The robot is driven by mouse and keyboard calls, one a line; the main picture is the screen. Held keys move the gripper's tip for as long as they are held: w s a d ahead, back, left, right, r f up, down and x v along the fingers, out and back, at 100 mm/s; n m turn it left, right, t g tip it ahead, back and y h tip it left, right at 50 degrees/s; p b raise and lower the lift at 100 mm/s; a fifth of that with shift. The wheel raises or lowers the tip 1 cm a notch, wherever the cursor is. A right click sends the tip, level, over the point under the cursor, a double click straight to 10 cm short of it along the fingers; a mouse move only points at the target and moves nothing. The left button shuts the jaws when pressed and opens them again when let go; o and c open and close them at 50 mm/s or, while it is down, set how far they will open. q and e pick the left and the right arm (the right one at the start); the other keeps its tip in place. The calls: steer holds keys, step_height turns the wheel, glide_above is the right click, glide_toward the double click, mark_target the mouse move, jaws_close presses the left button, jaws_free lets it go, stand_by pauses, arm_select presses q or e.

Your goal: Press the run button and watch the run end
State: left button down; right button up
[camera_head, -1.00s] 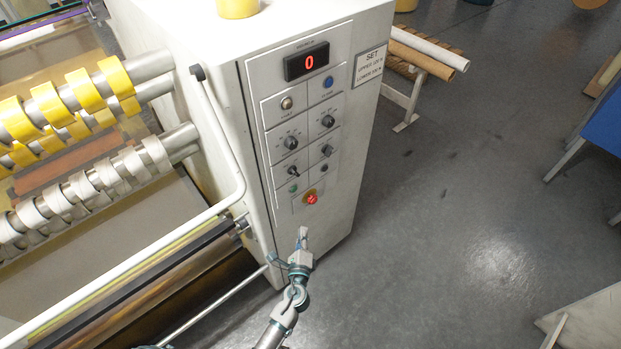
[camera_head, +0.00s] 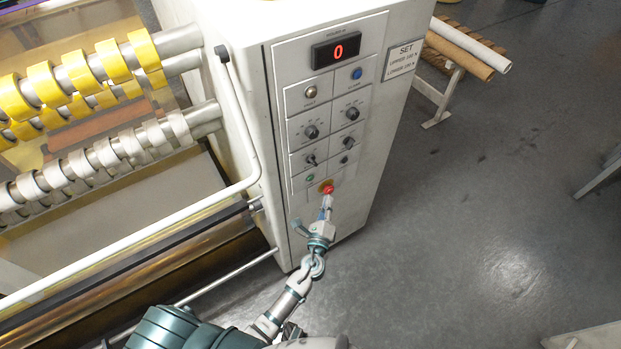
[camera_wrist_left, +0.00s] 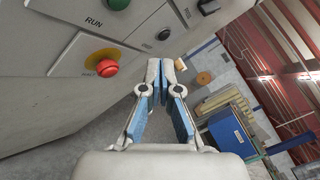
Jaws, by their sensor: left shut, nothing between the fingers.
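The green run button (camera_head: 310,178) sits low on the cabinet's control panel. In the left wrist view the green button (camera_wrist_left: 118,3) is at the top edge, beside the label RUN. A red mushroom button (camera_head: 327,189) on a yellow base is just below and right of it; it also shows in the wrist view (camera_wrist_left: 107,68). My left gripper (camera_head: 326,204) is shut and empty, its tips just below the red button in the head view. In the wrist view its tips (camera_wrist_left: 159,65) are right of both buttons; contact is not visible. The display (camera_head: 337,50) reads 0. My right gripper is out of view.
Knobs and switches (camera_head: 311,131) fill the panel above the buttons. A white guard rail (camera_head: 238,125) and rollers with yellow tape rolls (camera_head: 113,61) are on the left. A rack with tubes (camera_head: 465,46) stands behind right. Grey floor right of the cabinet is open.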

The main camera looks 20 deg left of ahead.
mark_target(311, 178)
arm_select(q)
steer(key=w+a, duration=0.4)
steer(key=a, duration=0.1)
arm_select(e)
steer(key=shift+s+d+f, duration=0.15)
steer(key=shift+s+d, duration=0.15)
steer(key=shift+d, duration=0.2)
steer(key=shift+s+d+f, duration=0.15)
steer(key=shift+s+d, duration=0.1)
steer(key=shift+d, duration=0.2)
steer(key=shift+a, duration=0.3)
arm_select(q)
steer(key=shift+w+a+r, duration=0.1)
steer(key=shift+w+a, duration=0.2)
steer(key=shift+a, duration=0.1)
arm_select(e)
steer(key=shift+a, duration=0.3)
